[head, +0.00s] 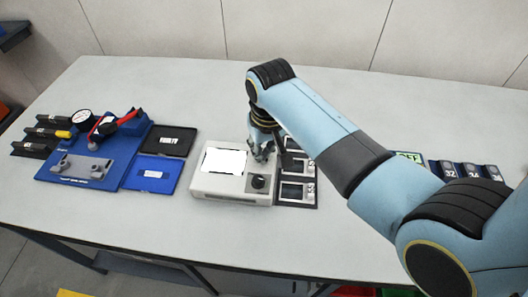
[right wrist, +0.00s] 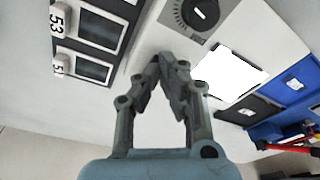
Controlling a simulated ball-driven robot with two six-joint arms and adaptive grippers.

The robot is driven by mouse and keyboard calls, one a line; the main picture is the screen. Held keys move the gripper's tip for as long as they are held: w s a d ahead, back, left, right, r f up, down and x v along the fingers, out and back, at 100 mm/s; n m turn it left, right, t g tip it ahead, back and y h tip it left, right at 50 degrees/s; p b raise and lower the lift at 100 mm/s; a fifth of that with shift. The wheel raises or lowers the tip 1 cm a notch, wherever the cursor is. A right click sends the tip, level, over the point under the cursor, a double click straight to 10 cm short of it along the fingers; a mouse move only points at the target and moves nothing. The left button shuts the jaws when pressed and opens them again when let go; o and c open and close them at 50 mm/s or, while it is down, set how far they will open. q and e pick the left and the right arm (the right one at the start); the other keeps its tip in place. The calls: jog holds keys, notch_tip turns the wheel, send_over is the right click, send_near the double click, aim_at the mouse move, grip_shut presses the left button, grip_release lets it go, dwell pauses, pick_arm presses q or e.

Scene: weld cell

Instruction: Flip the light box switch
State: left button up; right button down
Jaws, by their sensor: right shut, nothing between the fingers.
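The light box (head: 228,186) is a pale, low box on the bench with a bright white panel (head: 223,161) on top. A black round knob (head: 259,182) is on its front right part. In the right wrist view the light box (right wrist: 257,28) fills the upper right, with the bright panel (right wrist: 231,75) and the dial knob (right wrist: 199,12). My right gripper (head: 264,157) is over the right back part of the box, pointing down, fingers together and empty. It also shows in the right wrist view (right wrist: 171,62). I cannot make out the switch or tell whether the fingers touch the box.
Framed dark plates (head: 297,192) with number tags lie right of the box. Black and blue trays (head: 152,174) and a blue fixture (head: 75,168) with a gauge and red handle stand left. Numbered blocks (head: 470,171) lie right, partly behind my arm. The front bench is clear.

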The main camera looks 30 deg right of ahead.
jog(key=shift+f, duration=0.2)
jog(key=shift+r, duration=0.1)
notch_tip(320, 180, up, 3)
jog(key=p, duration=0.3)
jog(key=shift+r+b, duration=0.15)
jog(key=shift+b, duration=0.15)
jog(key=shift+r, duration=1.8)
